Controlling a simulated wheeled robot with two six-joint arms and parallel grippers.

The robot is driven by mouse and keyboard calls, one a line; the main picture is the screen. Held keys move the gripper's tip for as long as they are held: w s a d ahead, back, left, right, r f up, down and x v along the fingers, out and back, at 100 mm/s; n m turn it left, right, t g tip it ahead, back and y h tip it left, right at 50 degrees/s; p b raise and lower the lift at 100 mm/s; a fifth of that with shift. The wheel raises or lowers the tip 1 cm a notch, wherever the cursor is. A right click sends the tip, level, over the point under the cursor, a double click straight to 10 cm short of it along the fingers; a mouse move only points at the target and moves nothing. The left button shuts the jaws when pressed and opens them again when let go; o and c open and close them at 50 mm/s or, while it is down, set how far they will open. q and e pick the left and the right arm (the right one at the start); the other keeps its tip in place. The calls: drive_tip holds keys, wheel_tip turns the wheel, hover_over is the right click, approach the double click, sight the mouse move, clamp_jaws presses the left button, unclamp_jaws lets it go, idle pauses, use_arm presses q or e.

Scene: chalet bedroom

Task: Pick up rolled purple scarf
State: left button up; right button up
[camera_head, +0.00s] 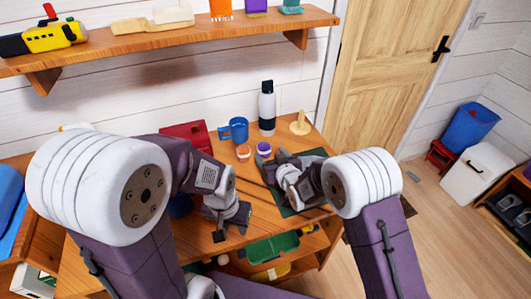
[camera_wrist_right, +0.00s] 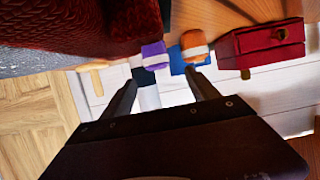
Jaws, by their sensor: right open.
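The rolled purple scarf (camera_head: 264,148), a small roll with a pale band, sits on the wooden desk beside a similar orange roll (camera_head: 243,152). In the right wrist view the purple roll (camera_wrist_right: 153,55) is just beyond the fingertips, roughly between them in the picture, with the orange roll (camera_wrist_right: 194,45) to its right. My right gripper (camera_wrist_right: 160,80) is open and empty; in the head view its arm partly hides it near the scarf. My left gripper (camera_head: 226,226) hangs over the desk left of the scarf; its jaw opening is unclear.
A blue mug (camera_head: 234,130), a white-and-black bottle (camera_head: 267,108), a pale wooden stand (camera_head: 300,124) and a red box (camera_head: 188,135) stand behind the rolls. A dark mat (camera_head: 318,153) lies right. Dark red knitted cloth (camera_wrist_right: 60,22) looms close in the wrist view.

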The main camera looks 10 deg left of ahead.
sight(266, 148)
drive_tip(key=x, duration=0.7)
drive_tip(key=shift+w+d+f, duration=0.15)
drive_tip(key=shift+w+f, duration=0.05)
drive_tip(key=shift+s, duration=0.1)
drive_tip(key=c, duration=1.5)
